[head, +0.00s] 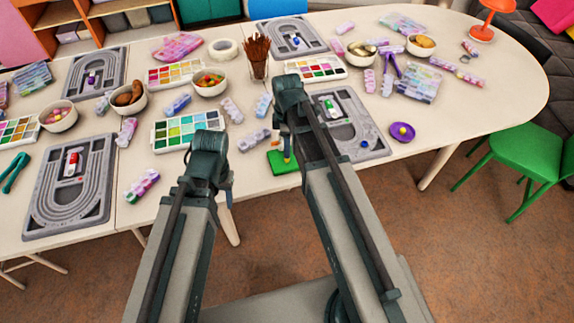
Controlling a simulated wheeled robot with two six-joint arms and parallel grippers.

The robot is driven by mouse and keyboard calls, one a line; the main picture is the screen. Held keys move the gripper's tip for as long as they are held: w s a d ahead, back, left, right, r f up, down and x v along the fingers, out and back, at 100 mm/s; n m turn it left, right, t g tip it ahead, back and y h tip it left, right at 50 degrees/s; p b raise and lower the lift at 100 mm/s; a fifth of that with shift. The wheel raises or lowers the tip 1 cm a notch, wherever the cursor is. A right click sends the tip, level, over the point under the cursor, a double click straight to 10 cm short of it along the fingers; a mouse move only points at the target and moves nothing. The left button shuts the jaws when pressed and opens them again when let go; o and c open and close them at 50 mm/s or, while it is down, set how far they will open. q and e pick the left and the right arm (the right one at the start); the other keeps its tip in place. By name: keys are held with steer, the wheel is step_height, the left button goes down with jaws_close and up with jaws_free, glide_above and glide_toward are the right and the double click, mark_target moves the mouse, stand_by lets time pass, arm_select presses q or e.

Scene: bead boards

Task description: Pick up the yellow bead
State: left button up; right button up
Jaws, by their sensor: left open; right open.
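A small yellow bead (403,130) appears to lie in a round purple dish (402,138) near the table's front edge, right of my arms. A green block (281,166) with a short upright post stands at the front edge, partly behind my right arm. My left gripper (229,192) hangs by the front edge, mostly hidden behind my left arm. My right gripper (279,118) is left of the dish, mostly hidden by its own arm. Both are open, and I see nothing held.
A grey bead board (350,135) with a blue bead lies left of the dish. Paint palettes (187,141), bowls (210,91) and a cup of brushes (257,65) crowd the middle. A green chair (540,165) stands at the right. Bare tabletop (480,115) lies right of the dish.

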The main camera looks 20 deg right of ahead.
steer(key=shift+f, duration=0.25)
step_height(320, 180, down, 5)
steer(key=b, duration=0.5)
steer(key=shift+f, duration=0.1)
jaws_close()
